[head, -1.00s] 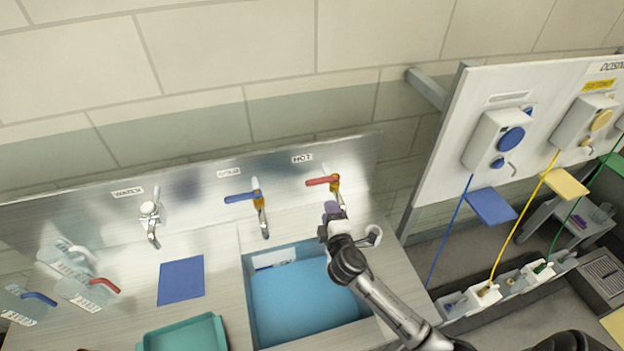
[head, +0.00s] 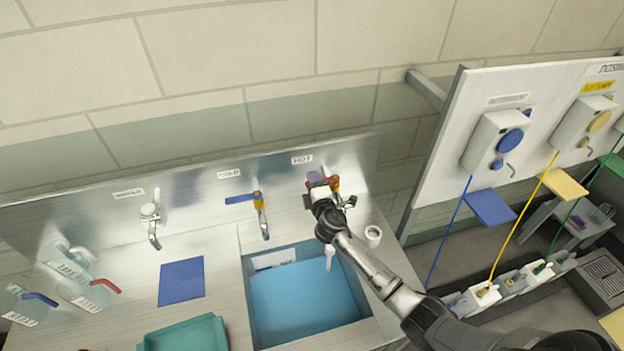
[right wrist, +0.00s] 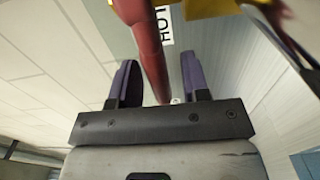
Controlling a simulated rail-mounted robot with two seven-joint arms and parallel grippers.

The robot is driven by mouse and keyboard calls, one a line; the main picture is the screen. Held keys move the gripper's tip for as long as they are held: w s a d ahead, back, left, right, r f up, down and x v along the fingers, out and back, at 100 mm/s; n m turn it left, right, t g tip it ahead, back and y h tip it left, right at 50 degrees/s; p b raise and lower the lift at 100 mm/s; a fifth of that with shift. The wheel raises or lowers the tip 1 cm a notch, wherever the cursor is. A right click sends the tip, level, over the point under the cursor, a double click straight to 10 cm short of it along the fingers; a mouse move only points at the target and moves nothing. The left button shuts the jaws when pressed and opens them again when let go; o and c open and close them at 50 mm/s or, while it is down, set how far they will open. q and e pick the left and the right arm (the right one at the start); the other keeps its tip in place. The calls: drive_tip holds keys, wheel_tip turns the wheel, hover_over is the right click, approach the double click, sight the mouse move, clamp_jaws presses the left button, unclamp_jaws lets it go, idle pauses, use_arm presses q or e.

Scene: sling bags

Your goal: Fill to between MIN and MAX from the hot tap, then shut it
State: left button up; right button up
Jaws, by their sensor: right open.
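The hot tap's red lever (right wrist: 150,45) passes between the purple fingers of my right gripper (right wrist: 163,85) in the right wrist view. That gripper is open around the lever, and in the head view my right gripper (head: 317,180) covers most of the hot tap. The HOT label (head: 302,160) is on the steel panel above. Below the gripper, a pale vertical piece (head: 330,257) hangs over the blue basin (head: 300,295); I cannot tell whether it is spout or water. A white label (head: 274,259) is on the basin's back wall, its marks too small to read. My left gripper is out of view.
The cold tap (head: 261,212) with a blue lever stands left of the hot tap. A white cup (head: 373,234) stands right of the basin. A blue mat (head: 181,282), teal tray (head: 185,335) and clear jugs (head: 85,290) lie left. The dosing board (head: 520,150) is at right.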

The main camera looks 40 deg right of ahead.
drive_tip(key=shift+x, duration=0.8)
clamp_jaws()
